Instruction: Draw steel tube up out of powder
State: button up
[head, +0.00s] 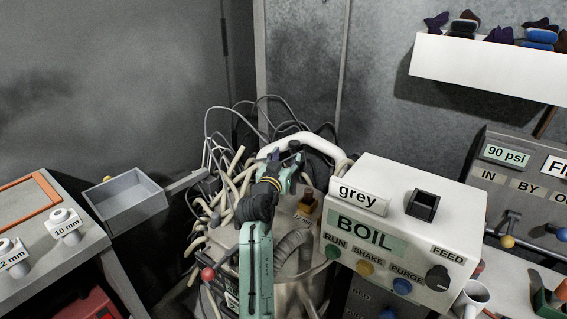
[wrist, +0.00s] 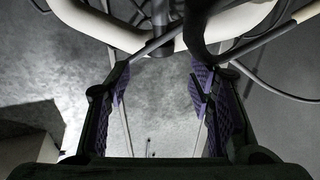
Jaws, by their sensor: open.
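My gripper (head: 287,157) is over the back of a round steel vessel (head: 296,294) in the head view. In the wrist view its two purple-padded fingers (wrist: 160,88) are apart, with nothing gripped between them. A thick cream curved pipe (wrist: 110,28) crosses beyond the fingertips; it also shows behind my gripper in the head view (head: 308,139). A thin grey rod (wrist: 155,43) and a dark tube are near the fingertips in the wrist view. I cannot tell whether either is the steel tube. No powder surface can be made out.
Many cream hoses (head: 236,170) and grey cables crowd around the vessel. The white BOIL box (head: 441,199) stands close on the right. An open grey tray (head: 128,201) is at the left, beside a bench with labelled fittings. A white shelf (head: 487,67) hangs at upper right.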

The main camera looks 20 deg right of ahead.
jog(key=v, duration=0.2)
jog(key=shift+s+a, duration=0.15)
jog(key=shift+s, duration=0.1)
